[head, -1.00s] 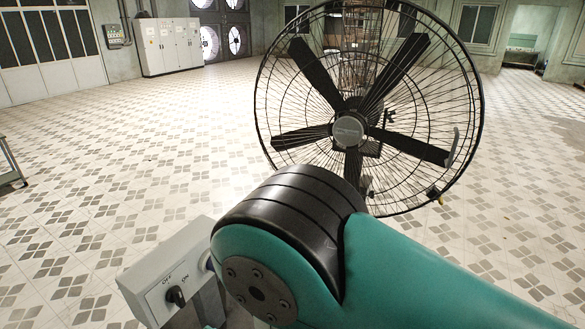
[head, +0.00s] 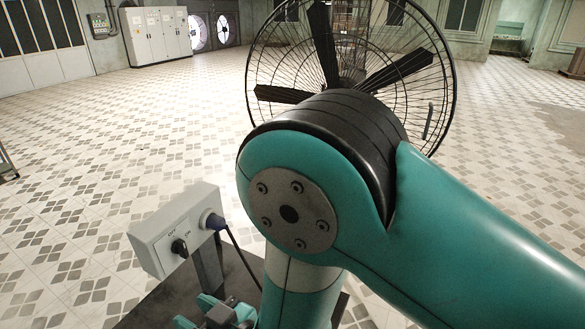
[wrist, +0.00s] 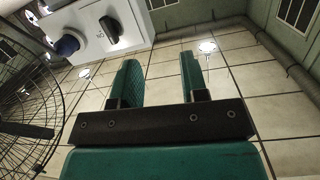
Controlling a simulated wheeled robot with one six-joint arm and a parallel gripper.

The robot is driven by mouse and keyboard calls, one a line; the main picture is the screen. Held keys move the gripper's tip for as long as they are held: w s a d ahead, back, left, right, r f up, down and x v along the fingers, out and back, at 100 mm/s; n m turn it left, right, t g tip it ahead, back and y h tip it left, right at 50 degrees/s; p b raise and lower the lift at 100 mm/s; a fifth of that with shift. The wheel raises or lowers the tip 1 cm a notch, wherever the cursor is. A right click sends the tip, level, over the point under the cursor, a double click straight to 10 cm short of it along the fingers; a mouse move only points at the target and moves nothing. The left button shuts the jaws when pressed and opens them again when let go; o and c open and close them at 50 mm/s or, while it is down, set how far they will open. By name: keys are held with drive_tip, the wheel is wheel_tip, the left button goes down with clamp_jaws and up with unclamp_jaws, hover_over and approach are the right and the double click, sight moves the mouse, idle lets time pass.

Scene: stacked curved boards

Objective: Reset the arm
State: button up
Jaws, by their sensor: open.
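My gripper (wrist: 160,82) shows in the wrist view with its two teal fingers apart and nothing between them. My teal arm with its black joint band fills the middle and right of the head view. A pale switch box (head: 178,229) with a black ON/OFF knob stands left of my arm in the head view. A dark plug with a cable sits in its right side. The box (wrist: 95,28) also shows at the top of the wrist view, beyond the fingers and apart from them.
A large black caged fan (head: 400,72) stands behind my arm, partly hidden by it; its cage also shows at the left of the wrist view (wrist: 30,125). White cabinets (head: 157,36) stand at the far wall.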

drive_tip(key=w+d+r+m+g+h+b, duration=0.2)
drive_tip(key=w+d+r+h, duration=0.1)
drive_tip(key=d, duration=0.3)
drive_tip(key=w+d+r+m+g+h+b, duration=0.1)
drive_tip(key=w+d+r+h+b, duration=0.1)
drive_tip(key=w+d+r+b, duration=0.3)
drive_tip(key=s+d+r+g+h+b, duration=0.2)
drive_tip(key=s+d+g+h, duration=0.3)
drive_tip(key=s+d, duration=1)
drive_tip(key=d, duration=0.4)
drive_tip(key=shift+s+d+r+m, duration=0.25)
drive_tip(key=shift+s+d+m, duration=0.05)
drive_tip(key=shift+s+m, duration=0.1)
